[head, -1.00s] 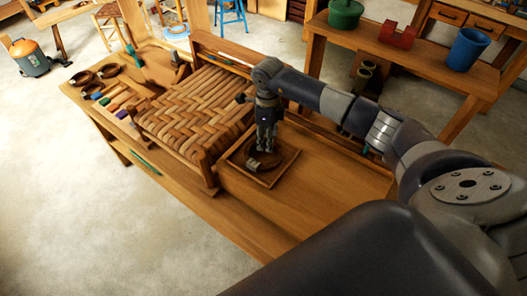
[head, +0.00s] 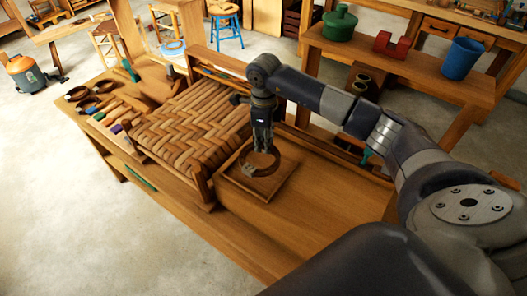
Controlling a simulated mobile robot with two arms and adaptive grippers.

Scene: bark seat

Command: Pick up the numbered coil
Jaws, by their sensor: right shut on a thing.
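The numbered coil (head: 268,169), a brown ring with a small pale tag (head: 249,168), hangs tilted from my right gripper (head: 264,148). The gripper points down and is shut on the coil's upper edge. The coil is above a square wooden tray (head: 262,195); whether its lower edge still touches the tray I cannot tell. The number on the tag is too small to read. My left gripper is not in view.
A woven bark seat (head: 190,122) stands on the workbench (head: 285,235) just left of the tray. More coils (head: 88,98) and coloured pieces (head: 117,122) lie at the bench's left end. A shelf (head: 400,70) with a green pot (head: 340,22) and blue bucket (head: 462,58) stands behind my right arm.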

